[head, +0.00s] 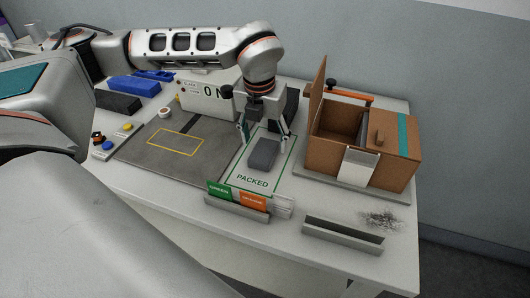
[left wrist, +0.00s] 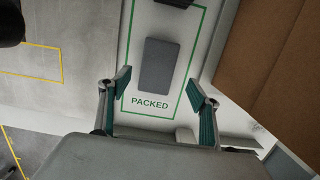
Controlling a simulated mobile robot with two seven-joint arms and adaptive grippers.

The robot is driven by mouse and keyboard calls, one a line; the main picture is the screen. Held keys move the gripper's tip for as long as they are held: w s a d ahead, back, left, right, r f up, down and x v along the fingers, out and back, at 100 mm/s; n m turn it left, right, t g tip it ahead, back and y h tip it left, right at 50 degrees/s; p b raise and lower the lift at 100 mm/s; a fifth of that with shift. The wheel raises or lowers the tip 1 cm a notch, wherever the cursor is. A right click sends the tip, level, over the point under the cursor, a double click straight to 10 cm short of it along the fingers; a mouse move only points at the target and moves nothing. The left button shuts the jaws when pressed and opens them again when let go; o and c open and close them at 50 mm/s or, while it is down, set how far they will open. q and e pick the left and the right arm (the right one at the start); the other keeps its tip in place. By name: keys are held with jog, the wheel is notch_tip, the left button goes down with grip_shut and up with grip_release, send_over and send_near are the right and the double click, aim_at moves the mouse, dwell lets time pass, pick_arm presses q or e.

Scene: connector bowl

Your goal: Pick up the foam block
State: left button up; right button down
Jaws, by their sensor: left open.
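A dark grey rectangular block (head: 264,153), which looks like the foam block, lies flat inside the green PACKED outline (head: 243,186). It also shows in the left wrist view (left wrist: 159,65). My left gripper (head: 264,134) points down just above and behind the block in the head view. Its fingers are spread wide and nothing is between them. In the left wrist view the open fingers (left wrist: 159,84) stand on either side, apart from the block. My right gripper is not in view.
A brown box (head: 395,158) with an open lid stands right of the block. Green and orange cards (head: 237,198) stand in a holder in front. A grey mat (head: 150,150) lies left. An empty tray (head: 343,235) is front right.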

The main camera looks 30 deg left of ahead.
aim_at(264, 150)
pick_arm(q)
jog(key=f, duration=0.3)
jog(key=shift+w+a+f, duration=0.3)
jog(key=shift+a+f, duration=0.05)
jog(key=shift+w+f, duration=0.15)
jog(key=shift+f, duration=0.1)
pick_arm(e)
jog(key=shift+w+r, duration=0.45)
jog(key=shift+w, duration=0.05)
pick_arm(q)
jog(key=c, duration=1)
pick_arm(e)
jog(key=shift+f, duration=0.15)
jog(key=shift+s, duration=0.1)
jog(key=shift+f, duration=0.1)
